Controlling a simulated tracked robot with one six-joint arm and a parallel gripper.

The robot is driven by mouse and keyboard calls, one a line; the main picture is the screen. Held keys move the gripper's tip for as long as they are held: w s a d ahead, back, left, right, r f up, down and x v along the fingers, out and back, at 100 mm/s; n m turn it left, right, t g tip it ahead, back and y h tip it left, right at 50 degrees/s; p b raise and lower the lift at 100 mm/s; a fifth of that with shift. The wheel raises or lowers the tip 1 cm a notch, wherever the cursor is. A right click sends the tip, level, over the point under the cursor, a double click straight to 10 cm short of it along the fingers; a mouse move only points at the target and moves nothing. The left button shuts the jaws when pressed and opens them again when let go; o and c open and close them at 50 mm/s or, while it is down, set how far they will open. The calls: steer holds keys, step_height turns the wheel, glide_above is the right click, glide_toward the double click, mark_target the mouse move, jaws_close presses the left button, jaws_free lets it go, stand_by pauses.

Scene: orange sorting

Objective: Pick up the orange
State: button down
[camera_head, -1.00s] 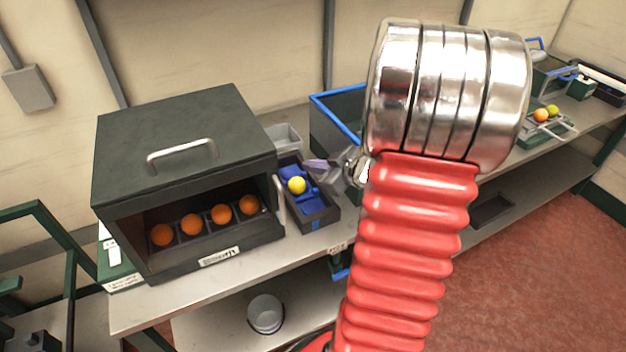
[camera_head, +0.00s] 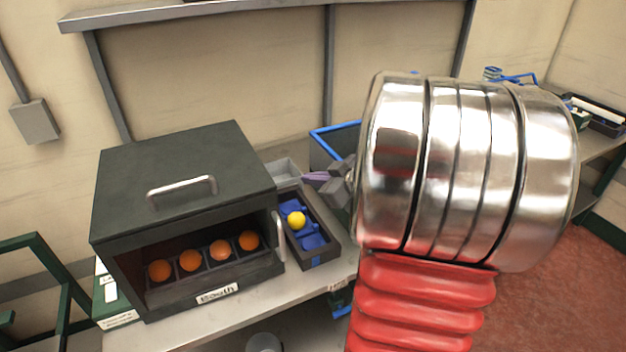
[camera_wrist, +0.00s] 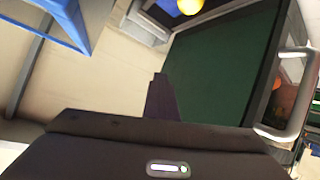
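Several oranges (camera_head: 220,250) sit in a row inside the open-fronted dark box (camera_head: 185,180) on the bench. A yellow ball (camera_head: 296,220) rests on blue padding in the dark tray (camera_head: 316,264) to the right of the box. My gripper (camera_head: 314,177) is beside the box, above the back of the tray, partly hidden by my arm. In the wrist view, one dark finger (camera_wrist: 161,98) shows, with no object at it; the finger opening cannot be made out. The yellow ball (camera_wrist: 190,6) is at that view's top edge, and an orange shows dimly at its right.
A blue-rimmed bin (camera_head: 335,130) stands behind my gripper. A small grey tray (camera_head: 282,172) lies beside the box. The box has a front handle (camera_head: 281,238) on its right side. The bench's front edge is narrow; a grey pot (camera_head: 264,343) is below.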

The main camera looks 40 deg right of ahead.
steer(key=c, duration=2.5)
jaws_free()
steer(key=o, duration=2)
steer(key=v, duration=1.3)
steer(key=shift+s+r, duration=0.1)
steer(key=shift+s, duration=0.3)
steer(key=shift+c, duration=0.2)
